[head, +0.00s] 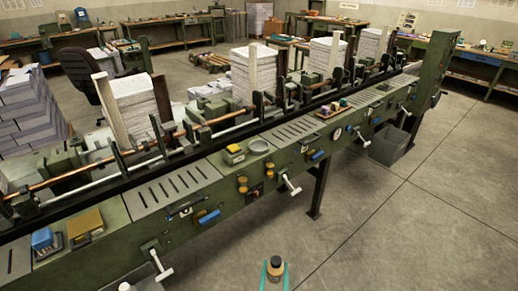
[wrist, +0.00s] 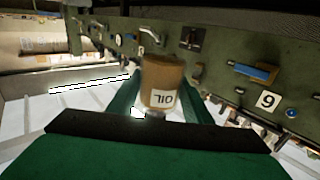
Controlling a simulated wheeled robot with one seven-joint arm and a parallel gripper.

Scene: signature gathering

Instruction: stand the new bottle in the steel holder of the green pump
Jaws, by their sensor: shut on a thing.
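My gripper (head: 274,274) is at the bottom middle of the head view, in front of the long green machine and apart from it. Its green fingers are shut on a bottle (head: 275,264) with a dark cap. In the wrist view the bottle (wrist: 161,82) is brown, with a white label reading OIL upside down, and sits between the fingers. I cannot make out the green pump or its steel holder for certain in either view.
The long green machine (head: 150,240) runs diagonally across the head view, with levers (head: 290,185) sticking out from its front. A round grey dish (head: 258,147) sits on its top. A grey bin (head: 388,146) stands beneath. The concrete floor (head: 400,230) at the right is clear.

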